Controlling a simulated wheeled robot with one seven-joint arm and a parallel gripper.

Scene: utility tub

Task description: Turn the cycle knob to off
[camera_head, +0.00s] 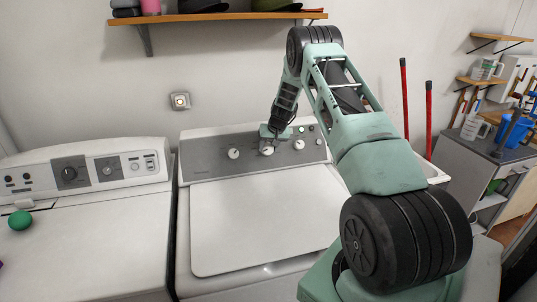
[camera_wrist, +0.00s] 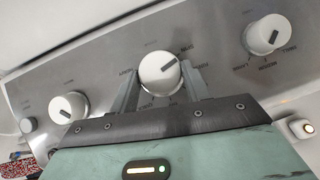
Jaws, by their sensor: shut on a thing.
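The washer's dark control panel (camera_head: 205,158) carries several round white knobs. My gripper (camera_head: 268,138) is at the middle large knob (camera_head: 267,151). In the wrist view its two grey fingers (camera_wrist: 161,88) stand on either side of this knob (camera_wrist: 157,70) and are shut on it. The dark pointer mark on the held knob points to the upper right. A left knob (camera_wrist: 68,107) and a right knob (camera_wrist: 265,35) are untouched.
The washer's white lid (camera_head: 262,220) is closed. A second white machine (camera_head: 85,235) stands to the left with a green ball (camera_head: 19,220) on it. A wall shelf (camera_head: 215,17) hangs above. Red handles (camera_head: 404,95) stand at the right.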

